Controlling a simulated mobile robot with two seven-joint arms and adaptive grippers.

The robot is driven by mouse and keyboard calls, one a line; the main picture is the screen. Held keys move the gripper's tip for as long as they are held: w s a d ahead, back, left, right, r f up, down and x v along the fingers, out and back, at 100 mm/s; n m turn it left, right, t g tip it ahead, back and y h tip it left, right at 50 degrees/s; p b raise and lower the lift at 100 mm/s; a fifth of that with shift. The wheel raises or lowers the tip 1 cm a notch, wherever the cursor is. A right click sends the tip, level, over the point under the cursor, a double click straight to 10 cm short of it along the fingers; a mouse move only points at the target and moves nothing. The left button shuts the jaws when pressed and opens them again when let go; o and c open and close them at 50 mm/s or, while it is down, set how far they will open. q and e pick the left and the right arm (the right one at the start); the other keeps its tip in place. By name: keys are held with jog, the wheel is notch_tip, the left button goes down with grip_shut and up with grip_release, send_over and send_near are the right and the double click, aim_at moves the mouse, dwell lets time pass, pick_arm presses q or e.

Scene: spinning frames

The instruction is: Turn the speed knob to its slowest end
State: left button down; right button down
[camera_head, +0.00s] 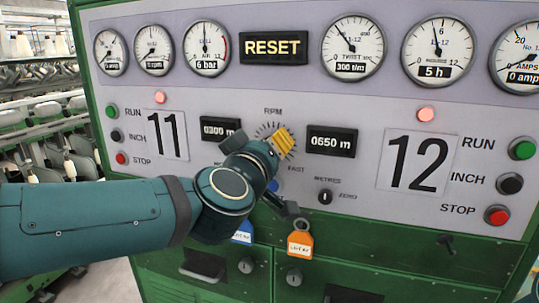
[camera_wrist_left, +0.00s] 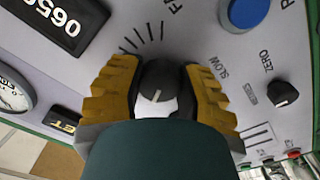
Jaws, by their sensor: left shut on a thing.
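In the head view the left gripper (camera_head: 283,143) is at the RPM dial between the number 11 and 12 sections, and hides the knob. My right gripper is not in view.
A ZERO knob (camera_head: 325,196) sits just right of the dial, also seen in the wrist view (camera_wrist_left: 283,93), with a blue button (camera_wrist_left: 248,12) nearby. An orange tag (camera_head: 300,245) hangs below. Gauges and a RESET sign (camera_head: 273,47) are above.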

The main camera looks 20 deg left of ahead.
pick_arm(q)
jog(key=n+b, duration=0.2)
jog(key=n, duration=0.2)
jog(key=shift+f+n, duration=0.15)
jog(key=shift+n, duration=0.15)
jog(key=n+b, duration=0.3)
jog(key=n, duration=0.3)
jog(key=n+b, duration=0.2)
jog(key=n, duration=0.2)
jog(key=n+b, duration=0.2)
jog(key=n, duration=0.2)
jog(key=shift+r, duration=0.2)
jog(key=shift+r+n+b, duration=0.15)
jog(key=shift+n+b, duration=0.3)
jog(key=shift+n, duration=0.85)
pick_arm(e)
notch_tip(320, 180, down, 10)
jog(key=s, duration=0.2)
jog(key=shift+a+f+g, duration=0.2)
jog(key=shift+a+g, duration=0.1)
pick_arm(q)
jog(key=shift+r, duration=0.1)
jog(key=c, duration=0.5)
grip_release()
